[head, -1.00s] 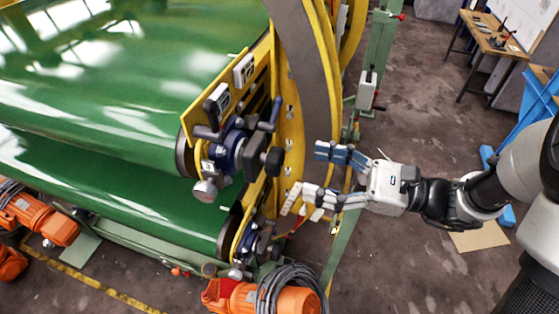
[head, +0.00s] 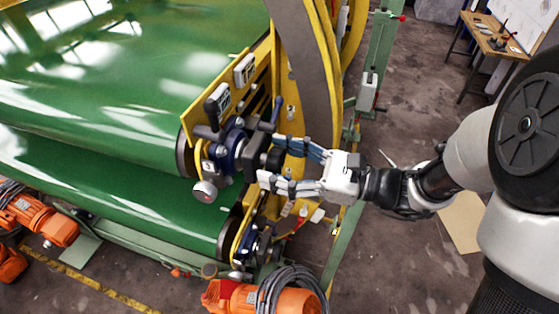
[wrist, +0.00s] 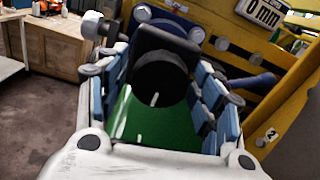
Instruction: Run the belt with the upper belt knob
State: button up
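The upper belt knob (head: 272,160) is a black round knob on the outer side of the upper roller's bearing block (head: 238,148). My gripper (head: 269,160) is open, with one finger above the knob and one below it in the head view. In the wrist view the dark knob (wrist: 160,82) lies between the two blue-padded fingers (wrist: 160,95), with a gap visible on the sides. I cannot tell whether either pad touches it. The upper green belt (head: 100,90) runs left from the yellow side plate.
A yellow plate (head: 262,90) with small gauges stands behind the knob. A blue lever (head: 277,108) rises close above my upper finger. The lower bearing unit (head: 258,243) and an orange motor (head: 265,297) sit below.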

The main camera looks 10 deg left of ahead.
jog(key=c, duration=0.8)
jog(key=shift+f+n+b, duration=0.1)
jog(key=shift+n+b, duration=0.2)
jog(key=shift+b, duration=0.05)
